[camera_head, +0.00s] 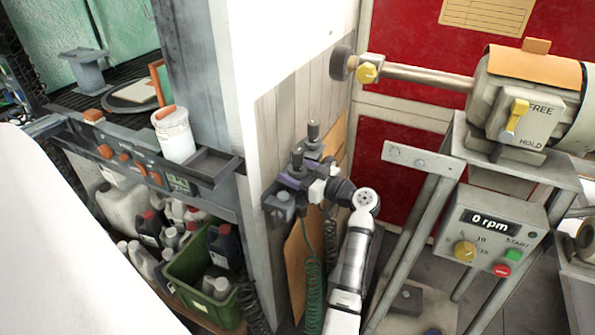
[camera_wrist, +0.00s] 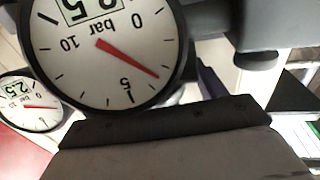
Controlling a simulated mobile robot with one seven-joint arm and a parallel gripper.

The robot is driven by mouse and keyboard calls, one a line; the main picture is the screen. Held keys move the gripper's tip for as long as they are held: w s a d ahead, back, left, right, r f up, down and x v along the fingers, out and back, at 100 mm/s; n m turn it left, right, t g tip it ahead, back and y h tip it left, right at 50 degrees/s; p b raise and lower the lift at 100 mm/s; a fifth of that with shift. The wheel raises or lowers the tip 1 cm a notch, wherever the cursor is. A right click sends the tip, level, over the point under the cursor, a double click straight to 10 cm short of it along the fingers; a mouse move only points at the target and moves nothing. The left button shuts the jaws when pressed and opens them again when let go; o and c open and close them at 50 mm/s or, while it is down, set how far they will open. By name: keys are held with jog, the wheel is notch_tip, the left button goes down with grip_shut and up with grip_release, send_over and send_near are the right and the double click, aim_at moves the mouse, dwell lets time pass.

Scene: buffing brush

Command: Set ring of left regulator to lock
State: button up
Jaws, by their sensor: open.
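Two regulators with dark upright knobs stand against the wooden wall panel in the head view; the left one (camera_head: 297,160) sits lower and nearer, the right one (camera_head: 314,131) behind it. My gripper (camera_head: 290,187) is at the left regulator, just below its knob, partly mixed with its dark body. It is open; the ring and any contact cannot be made out. In the wrist view a large round gauge (camera_wrist: 84,75) shows upside down, its red needle between 0 and 5 bar. A smaller gauge (camera_wrist: 22,106) is at the left edge. Ring markings are not visible.
A green coiled hose (camera_head: 310,265) hangs below the regulators. A machine stand with a 0 rpm panel (camera_head: 490,222) is to the right of my arm. A white wall corner (camera_head: 243,110) and a green crate (camera_head: 195,285) with bottles are to the left.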

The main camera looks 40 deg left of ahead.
jog(key=d+b, duration=0.4)
jog(key=d, duration=0.9)
jog(key=shift+w+d, duration=0.25)
jog(key=shift+d, duration=0.15)
jog(key=shift+r, duration=0.1)
